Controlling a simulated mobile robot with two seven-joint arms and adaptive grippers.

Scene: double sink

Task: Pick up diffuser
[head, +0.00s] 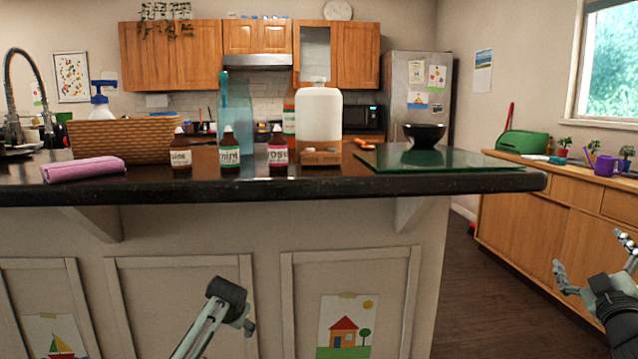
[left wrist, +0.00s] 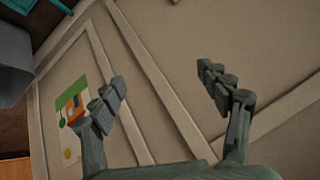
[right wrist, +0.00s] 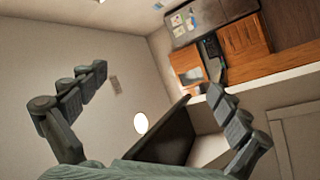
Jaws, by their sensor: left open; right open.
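The likely diffuser (head: 319,112), a white rounded body on a wooden base, stands upright on the dark counter, right of the middle of the head view. Small brown bottles stand to its left, with labels that seem to read pine (head: 181,155), mint (head: 229,152) and rose (head: 278,155). My right gripper (head: 595,262) is open and empty at the lower right, away from the counter items; its spread fingers also show in the right wrist view (right wrist: 155,95). My left gripper (left wrist: 162,90) is open and empty, facing the panelled counter front. I cannot make out the diffuser in either wrist view.
The counter (head: 290,188) overhangs its panelled front. A black bowl (head: 425,135) sits on a green glass board (head: 480,163) to the right.

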